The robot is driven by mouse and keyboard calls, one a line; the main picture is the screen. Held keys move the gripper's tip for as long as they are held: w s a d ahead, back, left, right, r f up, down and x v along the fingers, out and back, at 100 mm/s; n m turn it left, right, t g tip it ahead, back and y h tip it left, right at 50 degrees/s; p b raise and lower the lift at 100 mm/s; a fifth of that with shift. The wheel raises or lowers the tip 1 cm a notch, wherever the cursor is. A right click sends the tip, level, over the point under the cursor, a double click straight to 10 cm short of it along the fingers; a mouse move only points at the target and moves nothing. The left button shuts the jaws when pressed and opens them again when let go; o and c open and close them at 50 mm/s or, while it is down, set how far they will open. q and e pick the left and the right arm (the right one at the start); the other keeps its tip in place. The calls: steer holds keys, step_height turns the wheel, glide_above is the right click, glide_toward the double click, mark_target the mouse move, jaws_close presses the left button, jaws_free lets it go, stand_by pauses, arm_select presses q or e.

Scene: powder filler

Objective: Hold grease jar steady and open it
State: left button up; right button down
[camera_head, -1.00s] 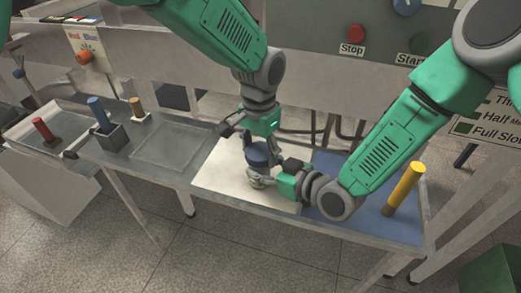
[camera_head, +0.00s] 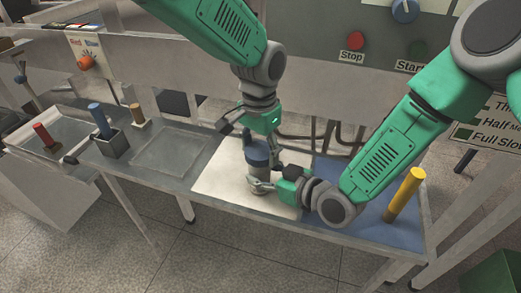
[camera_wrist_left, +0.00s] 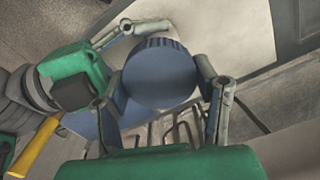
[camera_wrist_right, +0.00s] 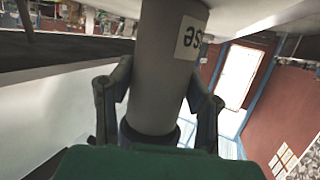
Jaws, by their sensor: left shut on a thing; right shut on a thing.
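The grease jar is a grey cylinder (camera_head: 259,203) with a round blue lid (camera_head: 257,155), standing upright on the white mat (camera_head: 215,177). My left gripper (camera_head: 258,140) reaches down from above. In the left wrist view its fingers are on either side of the ribbed lid (camera_wrist_left: 160,75), shut on it. My right gripper (camera_head: 262,180) comes in from the right, shut around the jar's body below the lid. In the right wrist view the grey body (camera_wrist_right: 168,70), with part of an upside-down label, is between its fingers. The fingers partly hide the jar.
A yellow cylinder (camera_head: 404,195) stands on the blue mat (camera_head: 372,228) at the right. A clear tray area (camera_head: 172,152) lies between. The machine is behind.

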mark_target(260, 150)
arm_select(q)
steer(key=shift+r, duration=2.05)
arm_select(e)
steer(key=c, duration=0.8)
jaws_free()
steer(key=shift+o, duration=0.2)
